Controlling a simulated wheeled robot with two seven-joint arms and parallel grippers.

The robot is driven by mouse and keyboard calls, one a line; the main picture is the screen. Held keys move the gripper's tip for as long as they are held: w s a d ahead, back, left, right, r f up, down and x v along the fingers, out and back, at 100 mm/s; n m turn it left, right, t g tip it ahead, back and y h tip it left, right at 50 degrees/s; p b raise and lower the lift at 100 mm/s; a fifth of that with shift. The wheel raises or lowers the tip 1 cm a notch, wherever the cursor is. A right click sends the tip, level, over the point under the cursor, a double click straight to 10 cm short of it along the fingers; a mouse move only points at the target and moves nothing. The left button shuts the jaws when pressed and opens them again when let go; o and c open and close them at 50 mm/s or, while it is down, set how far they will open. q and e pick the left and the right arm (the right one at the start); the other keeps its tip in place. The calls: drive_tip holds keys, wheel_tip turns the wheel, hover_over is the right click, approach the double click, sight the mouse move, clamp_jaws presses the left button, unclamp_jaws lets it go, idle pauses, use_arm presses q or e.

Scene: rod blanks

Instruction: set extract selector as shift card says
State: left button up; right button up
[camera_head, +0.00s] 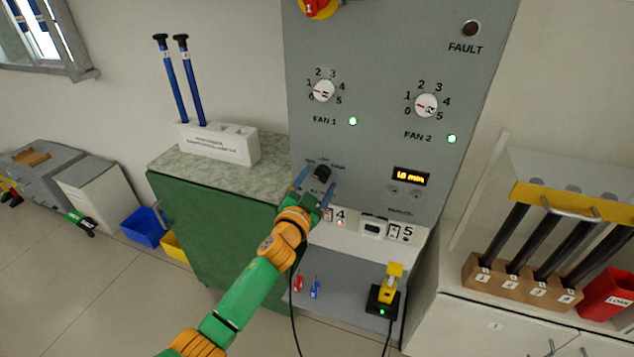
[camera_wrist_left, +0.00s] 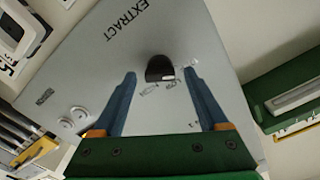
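The extract selector is a small black knob (camera_head: 322,172) on the lower left of the grey control panel (camera_head: 385,70). My right gripper is not in view. I cannot make out a shift card.
Fan 1 (camera_head: 322,91) and fan 2 (camera_head: 427,105) dials sit above, each with a lit green lamp. A timer display (camera_head: 411,177) is right of the selector. A white holder (camera_head: 218,143) with blue rods stands left. A wooden rack (camera_head: 520,282) with black rods stands right.

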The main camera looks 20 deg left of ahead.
use_arm(q)
clamp_jaws()
drive_tip(key=m, duration=0.5)
drive_tip(key=shift+f+m, duration=0.1)
drive_tip(key=shift+m, duration=0.3)
drive_tip(key=m, duration=0.5)
drive_tip(key=shift+m, duration=0.4)
drive_tip(key=shift+o, duration=0.7)
unclamp_jaws()
